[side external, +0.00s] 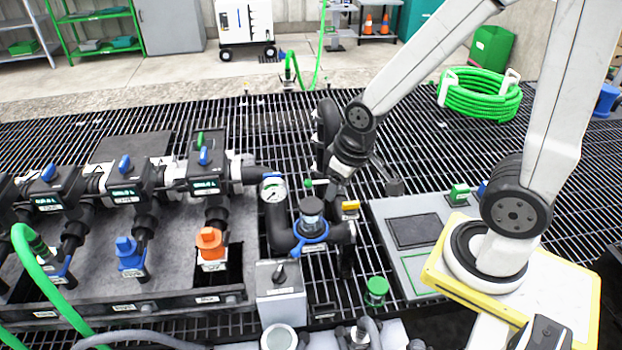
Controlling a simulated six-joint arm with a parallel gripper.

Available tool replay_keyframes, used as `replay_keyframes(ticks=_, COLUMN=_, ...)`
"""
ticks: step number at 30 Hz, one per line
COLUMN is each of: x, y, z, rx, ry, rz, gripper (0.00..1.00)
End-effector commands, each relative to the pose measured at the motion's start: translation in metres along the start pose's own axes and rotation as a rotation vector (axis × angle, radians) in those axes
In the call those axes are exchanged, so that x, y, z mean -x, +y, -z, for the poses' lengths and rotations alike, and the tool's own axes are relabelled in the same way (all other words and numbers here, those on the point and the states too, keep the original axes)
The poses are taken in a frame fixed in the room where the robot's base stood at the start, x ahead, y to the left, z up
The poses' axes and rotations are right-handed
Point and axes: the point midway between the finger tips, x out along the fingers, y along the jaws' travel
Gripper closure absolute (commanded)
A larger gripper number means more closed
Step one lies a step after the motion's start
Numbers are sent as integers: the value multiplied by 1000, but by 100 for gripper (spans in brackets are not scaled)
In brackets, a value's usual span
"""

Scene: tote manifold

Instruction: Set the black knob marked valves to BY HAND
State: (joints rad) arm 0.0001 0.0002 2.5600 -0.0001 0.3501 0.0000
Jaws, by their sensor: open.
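A black knob (280,273) stands on top of a small grey box (281,306) at the lower middle, in front of the black pipework. Its pointer seems slanted, but its setting and the lettering on the box are too small to read. My gripper (334,188) hangs from my arm behind and to the right of the box, near the pressure gauge and the pipe elbow. It is clearly apart from the knob. The gripper is open; its fingertips are small and partly lost against the dark grating, and I see nothing held between them.
A gauge (273,190) and a black pipe with a blue collar (312,232) stand between gripper and box. Valves with blue handles and an orange cap (209,239) fill the left. A grey panel (418,240) lies right. A green cap (376,291) stands right of the box.

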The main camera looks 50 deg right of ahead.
Motion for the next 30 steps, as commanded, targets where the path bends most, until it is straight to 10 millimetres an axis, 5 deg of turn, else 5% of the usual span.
replay_keyframes(ticks=14, x=-24, y=-7, z=23, rx=-171, ry=-35, rz=2, gripper=43)
replay_keyframes(ticks=30, x=-119, y=-34, z=68, rx=-697, ry=-126, rz=-36, gripper=43)
